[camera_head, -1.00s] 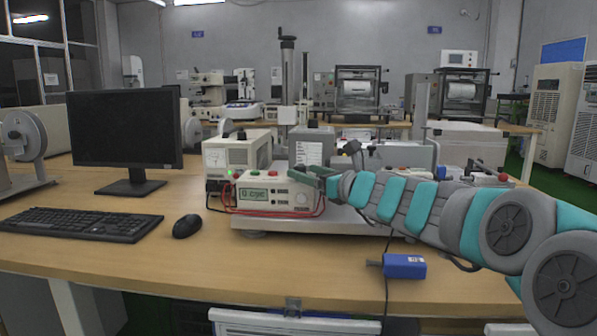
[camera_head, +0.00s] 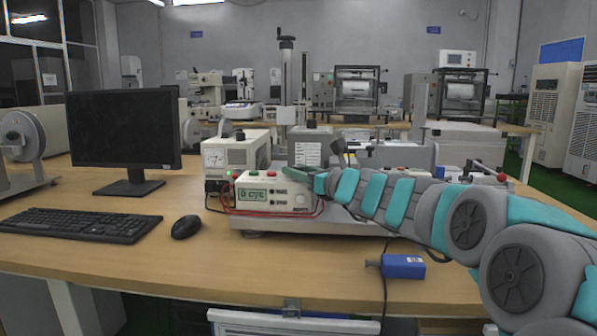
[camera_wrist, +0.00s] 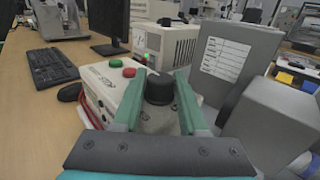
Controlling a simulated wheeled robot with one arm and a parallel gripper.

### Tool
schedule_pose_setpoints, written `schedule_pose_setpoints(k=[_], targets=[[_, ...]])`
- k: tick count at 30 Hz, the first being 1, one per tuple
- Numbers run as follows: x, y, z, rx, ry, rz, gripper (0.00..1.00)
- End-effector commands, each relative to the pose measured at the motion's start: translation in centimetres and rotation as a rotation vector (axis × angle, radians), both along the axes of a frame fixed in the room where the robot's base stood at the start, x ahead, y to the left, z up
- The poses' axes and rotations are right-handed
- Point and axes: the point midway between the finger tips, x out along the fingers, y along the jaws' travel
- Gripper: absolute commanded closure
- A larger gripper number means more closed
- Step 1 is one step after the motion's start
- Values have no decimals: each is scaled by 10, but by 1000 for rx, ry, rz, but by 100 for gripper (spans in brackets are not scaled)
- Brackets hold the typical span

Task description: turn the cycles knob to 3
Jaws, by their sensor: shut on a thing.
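The controller (camera_head: 246,205) is a small cream box at the front of the test rig, with a lit display (camera_head: 257,194) that appears to read "0 cyc". A black round knob (camera_wrist: 159,88) stands on its top in the wrist view. My gripper (camera_wrist: 159,82) is shut on this knob, with a teal finger on either side of it. In the head view my gripper (camera_head: 296,172) is at the right end of the controller's top, and its fingers cover the knob there. I cannot make out the knob's pointer or any scale marks.
A red button (camera_head: 254,172) and a green button (camera_head: 272,172) sit on the controller's top left of my gripper. A grey box with a white label (camera_wrist: 226,60) stands close to the right. A blue box (camera_head: 403,266) and a mouse (camera_head: 186,227) lie on the table.

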Motion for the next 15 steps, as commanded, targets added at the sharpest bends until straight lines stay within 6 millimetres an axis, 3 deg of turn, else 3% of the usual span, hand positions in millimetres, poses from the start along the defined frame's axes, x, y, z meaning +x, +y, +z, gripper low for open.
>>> schedule_pose_setpoints(k=[1,7,15], targets=[[0,0,0,0,0,0,77],[0,0,0,0,0,0,100],[0,1,0,1,-1,-2,100]])
